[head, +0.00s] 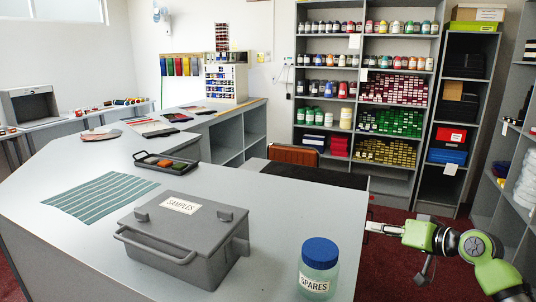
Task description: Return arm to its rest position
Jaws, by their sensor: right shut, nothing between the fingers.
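My right gripper (384,229) is shut and empty. It is at the right, beside the counter's right edge, and its green and grey arm comes in from the lower right. It touches nothing that I can make out. My left gripper is not in view. On the counter (278,190) a grey lidded box (190,250) labelled SAMPLES stands with its lid down. A jar (318,270) with a blue lid, labelled SPARES, stands upright at the counter's front right, to the left of my right gripper.
A green striped cloth (100,196) lies flat at the left. A dark tray (168,163) with colored pieces lies behind the box. Shelves (368,48) with jars stand at the back. An orange-brown chair (293,155) stands behind the counter. Red floor (382,268) shows around my right arm.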

